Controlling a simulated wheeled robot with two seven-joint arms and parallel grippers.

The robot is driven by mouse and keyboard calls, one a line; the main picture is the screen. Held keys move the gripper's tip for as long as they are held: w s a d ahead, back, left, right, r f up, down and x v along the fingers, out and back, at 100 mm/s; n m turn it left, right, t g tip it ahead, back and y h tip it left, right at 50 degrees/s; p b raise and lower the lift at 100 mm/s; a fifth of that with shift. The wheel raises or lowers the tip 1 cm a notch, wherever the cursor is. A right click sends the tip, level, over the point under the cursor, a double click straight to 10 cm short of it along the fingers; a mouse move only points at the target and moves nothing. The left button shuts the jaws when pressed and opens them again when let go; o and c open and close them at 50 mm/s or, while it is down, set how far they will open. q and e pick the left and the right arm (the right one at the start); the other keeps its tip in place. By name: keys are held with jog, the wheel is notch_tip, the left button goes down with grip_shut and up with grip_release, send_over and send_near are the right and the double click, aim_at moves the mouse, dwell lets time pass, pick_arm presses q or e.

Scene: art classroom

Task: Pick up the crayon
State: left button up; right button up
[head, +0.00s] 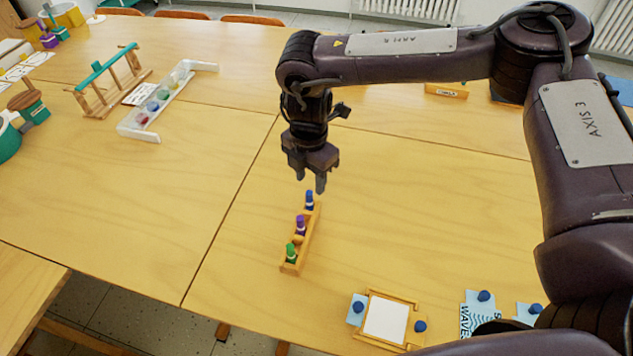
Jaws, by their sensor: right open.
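Three crayons stand in a narrow wooden holder (304,246) on the table. The blue crayon (309,203) is at the far end, the purple crayon (300,226) in the middle and the green crayon (291,252) at the near end. My right gripper (309,184) points down just above the blue crayon. Its fingers are apart and nothing shows between them. I cannot tell whether a fingertip touches the crayon. My left gripper is not in view.
A wooden frame with a white sheet (386,318) lies near the front edge, beside blue-knobbed pieces (484,296). A clear rack with coloured pots (160,97) and a wooden rack with a teal bar (108,78) stand back left. The table left of the holder is clear.

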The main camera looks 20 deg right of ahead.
aim_at(309, 193)
jog(key=shift+s+f, duration=0.1)
jog(key=shift+f, duration=0.1)
jog(key=shift+s+a+f+p, duration=0.1)
jog(key=shift+a+f+p, duration=0.1)
jog(key=shift+f, duration=0.45)
jog(key=shift+s+a+f+p, duration=0.1)
jog(key=shift+f+p, duration=0.05)
jog(key=shift+f, duration=0.45)
jog(key=f, duration=0.2)
jog(key=shift+w+d+f+p, duration=0.15)
jog(key=shift+w+f+p, duration=0.15)
jog(key=shift+f, duration=0.9)
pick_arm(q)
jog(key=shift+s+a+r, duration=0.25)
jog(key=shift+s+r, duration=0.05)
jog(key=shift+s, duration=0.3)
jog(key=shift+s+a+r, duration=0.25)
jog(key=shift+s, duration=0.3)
pick_arm(e)
grip_shut()
